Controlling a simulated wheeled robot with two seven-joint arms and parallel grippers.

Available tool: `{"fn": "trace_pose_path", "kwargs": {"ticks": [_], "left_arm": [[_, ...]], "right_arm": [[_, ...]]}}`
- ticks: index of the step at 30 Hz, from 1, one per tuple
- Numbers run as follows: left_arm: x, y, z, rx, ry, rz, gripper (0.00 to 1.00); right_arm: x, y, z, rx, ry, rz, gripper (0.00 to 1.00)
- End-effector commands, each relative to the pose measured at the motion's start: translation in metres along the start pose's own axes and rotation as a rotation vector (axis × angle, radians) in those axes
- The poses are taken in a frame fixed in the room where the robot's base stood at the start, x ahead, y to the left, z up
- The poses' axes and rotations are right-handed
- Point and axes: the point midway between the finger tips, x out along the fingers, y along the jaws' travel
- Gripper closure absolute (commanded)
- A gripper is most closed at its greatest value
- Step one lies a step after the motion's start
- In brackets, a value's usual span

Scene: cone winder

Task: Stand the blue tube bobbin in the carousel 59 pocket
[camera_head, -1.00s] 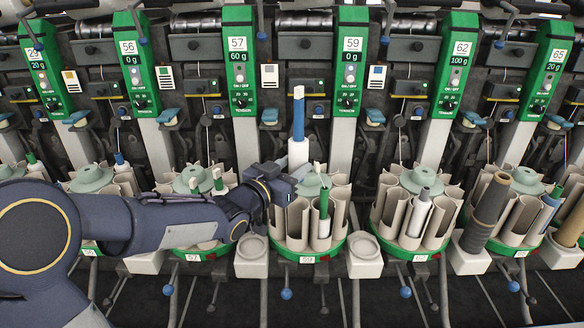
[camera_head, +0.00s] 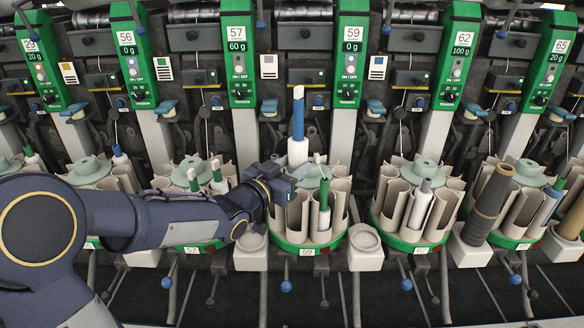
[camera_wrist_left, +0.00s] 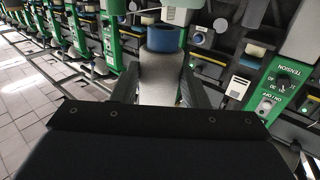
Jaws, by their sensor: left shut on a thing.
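The blue tube bobbin (camera_head: 298,125) stands upright with its bare blue tube and pale tip at the top and white yarn below. My left gripper (camera_head: 292,178) is shut on the bobbin's lower part, above the back left of the carousel 59 (camera_head: 306,248). The bobbin's lower end is hidden behind the gripper and the pockets, so I cannot tell how deep it sits. In the left wrist view the bobbin (camera_wrist_left: 160,75) is between the fingers, its blue tube end (camera_wrist_left: 163,39) pointing away. A green tube bobbin (camera_head: 324,195) stands in a front pocket of this carousel. My right gripper is not in view.
A brown cone (camera_head: 488,203) stands further right. White round-topped posts (camera_head: 365,245) flank carousel 59. Green winder panels (camera_head: 350,55) rise behind.

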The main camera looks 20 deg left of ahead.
Motion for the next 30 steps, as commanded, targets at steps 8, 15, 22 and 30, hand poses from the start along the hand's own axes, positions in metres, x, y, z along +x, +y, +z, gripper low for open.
{"fn": "trace_pose_path", "kwargs": {"ticks": [8, 15, 22, 30], "left_arm": [[-0.0002, 0.0001, -0.0006, 0.000, 0.002, 0.000, 0.84], [-0.0003, 0.0001, -0.0003, 0.000, 0.002, 0.000, 0.84], [-0.0002, 0.0002, 0.0004, 0.000, 0.002, 0.000, 0.84], [-0.0002, 0.0003, -0.0008, 0.000, 0.002, 0.000, 0.84]], "right_arm": [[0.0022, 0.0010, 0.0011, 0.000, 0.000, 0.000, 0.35], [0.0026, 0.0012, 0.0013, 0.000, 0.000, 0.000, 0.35], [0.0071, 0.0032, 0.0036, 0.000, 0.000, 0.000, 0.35], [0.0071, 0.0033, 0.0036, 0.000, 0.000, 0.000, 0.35]]}}
